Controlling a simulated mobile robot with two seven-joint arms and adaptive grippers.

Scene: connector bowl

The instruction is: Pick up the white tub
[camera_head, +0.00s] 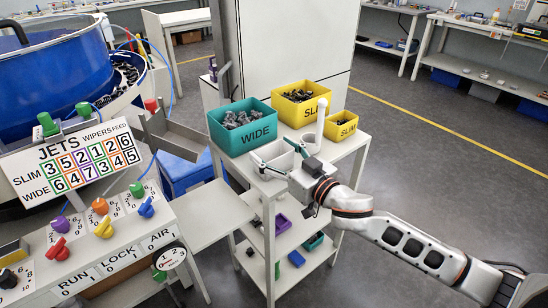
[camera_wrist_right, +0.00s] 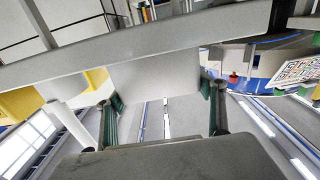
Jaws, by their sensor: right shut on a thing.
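The white tub (camera_head: 277,154) is at the front of the white trolley's top, below the teal WIDE bin. My right gripper (camera_head: 273,158) comes in from the right and is shut on the tub, with a finger on either side of it. The gripper's body hides part of the tub, and I cannot tell whether its base touches the trolley top. In the right wrist view the tub's pale wall (camera_wrist_right: 155,82) lies between the two green-sided fingers (camera_wrist_right: 163,110). My left gripper is in neither view.
The teal WIDE bin (camera_head: 243,137) and two yellow SLIM bins, one large (camera_head: 301,115) and one small (camera_head: 341,136), hold dark parts on the trolley (camera_head: 240,200). The control panel and blue bowl (camera_head: 62,75) are at left. Floor at right is open.

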